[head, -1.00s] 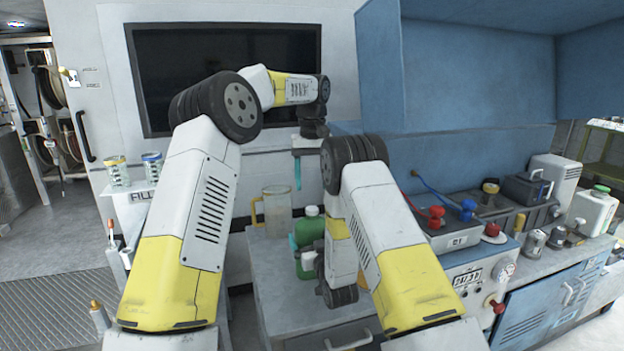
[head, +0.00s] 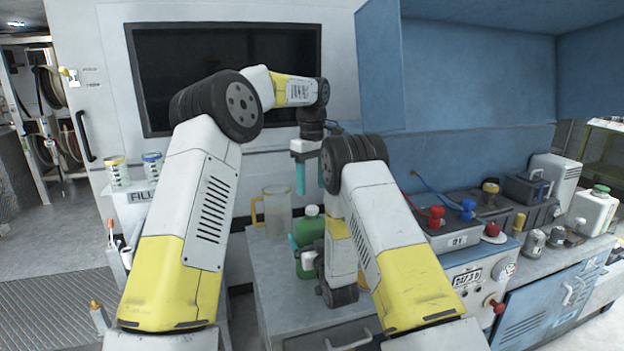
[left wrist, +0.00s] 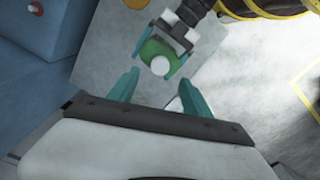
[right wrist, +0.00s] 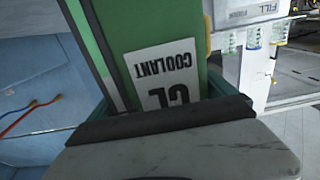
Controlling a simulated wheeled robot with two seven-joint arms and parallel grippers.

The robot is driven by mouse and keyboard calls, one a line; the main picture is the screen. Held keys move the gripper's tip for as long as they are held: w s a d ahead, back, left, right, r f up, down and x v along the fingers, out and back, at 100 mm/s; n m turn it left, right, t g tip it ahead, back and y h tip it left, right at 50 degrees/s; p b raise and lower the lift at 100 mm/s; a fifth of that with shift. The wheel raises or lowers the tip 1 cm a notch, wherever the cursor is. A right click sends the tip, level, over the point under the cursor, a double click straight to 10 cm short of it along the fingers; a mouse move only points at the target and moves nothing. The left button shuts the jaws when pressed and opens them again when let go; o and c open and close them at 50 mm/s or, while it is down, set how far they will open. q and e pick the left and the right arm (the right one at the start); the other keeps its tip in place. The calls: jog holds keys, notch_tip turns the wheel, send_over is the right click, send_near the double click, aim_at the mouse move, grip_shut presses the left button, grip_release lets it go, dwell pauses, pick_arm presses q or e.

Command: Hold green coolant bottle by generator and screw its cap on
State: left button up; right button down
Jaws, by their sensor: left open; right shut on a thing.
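The green coolant bottle (head: 307,236) stands upright on the grey cabinet top. A pale round cap (head: 312,210) shows at its top; I cannot tell how tightly it sits. In the left wrist view the cap (left wrist: 160,65) is white on the green bottle (left wrist: 150,48). My right gripper (head: 300,248) is shut around the bottle's body, partly hidden by my arm. The right wrist view shows the label on the bottle (right wrist: 165,70) between the fingers. My left gripper (head: 311,181) is open and empty, pointing down above the bottle, apart from the cap.
A clear jug (head: 277,212) with a yellow handle stands left of and behind the bottle. The generator panel (head: 470,280) with red and blue plugs is on the right. A white jug (head: 592,210) stands farther right. A dark screen (head: 220,70) is on the wall behind.

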aim_at(312, 208)
pick_arm(q)
notch_tip(312, 208, down, 7)
jog(key=shift+r, duration=0.15)
jog(key=shift+c, duration=0.3)
grip_shut()
jog(key=m, duration=1)
jog(key=shift+m, duration=0.3)
jog(key=m, duration=0.8)
jog(key=shift+m, duration=0.3)
jog(key=shift+o, duration=0.3)
grip_release()
